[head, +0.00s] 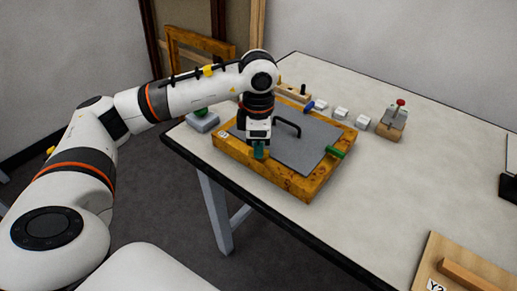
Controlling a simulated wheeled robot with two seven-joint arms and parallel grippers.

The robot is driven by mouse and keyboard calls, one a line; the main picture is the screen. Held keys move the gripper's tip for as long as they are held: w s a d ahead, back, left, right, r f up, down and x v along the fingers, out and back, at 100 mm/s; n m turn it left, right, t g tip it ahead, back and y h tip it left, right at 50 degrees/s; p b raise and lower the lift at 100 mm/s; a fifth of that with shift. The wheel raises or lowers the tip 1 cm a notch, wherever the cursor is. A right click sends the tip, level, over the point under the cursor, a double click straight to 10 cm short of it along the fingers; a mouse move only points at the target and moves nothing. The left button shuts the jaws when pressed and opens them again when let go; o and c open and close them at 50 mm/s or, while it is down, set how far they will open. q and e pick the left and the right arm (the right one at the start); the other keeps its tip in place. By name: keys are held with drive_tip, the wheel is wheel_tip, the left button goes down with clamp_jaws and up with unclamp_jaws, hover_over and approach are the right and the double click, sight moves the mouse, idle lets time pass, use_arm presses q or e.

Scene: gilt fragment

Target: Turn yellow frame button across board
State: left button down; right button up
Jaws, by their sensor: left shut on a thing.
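A wooden frame (310,188) lies flat on the table, with a grey board (285,150) inside it and a black handle (288,126) on the board. My left gripper (259,152) points down at the near-left rail of the frame, at the board's edge. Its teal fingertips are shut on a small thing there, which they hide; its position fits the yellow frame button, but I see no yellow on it. A green button (336,152) is at the right rail and a blue button (309,107) at the back rail. My right gripper is out of view.
Several white blocks (341,113) and a clamp with a red knob (393,119) stand behind the frame. A grey box (203,121) with a green top is left of it. A wooden panel (455,262) lies at front right. The table's right middle is clear.

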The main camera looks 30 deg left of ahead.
use_arm(q)
drive_tip(key=n+b, duration=0.1)
drive_tip(key=n, duration=0.4)
drive_tip(key=shift+n, duration=0.4)
drive_tip(key=n, duration=0.4)
drive_tip(key=shift+n+b, duration=0.3)
drive_tip(key=shift+b, duration=0.1)
drive_tip(key=c, duration=1.5)
unclamp_jaws()
wheel_tip(320, 180, up, 12)
drive_tip(key=shift+r+p, duration=0.1)
drive_tip(key=shift+p, duration=0.75)
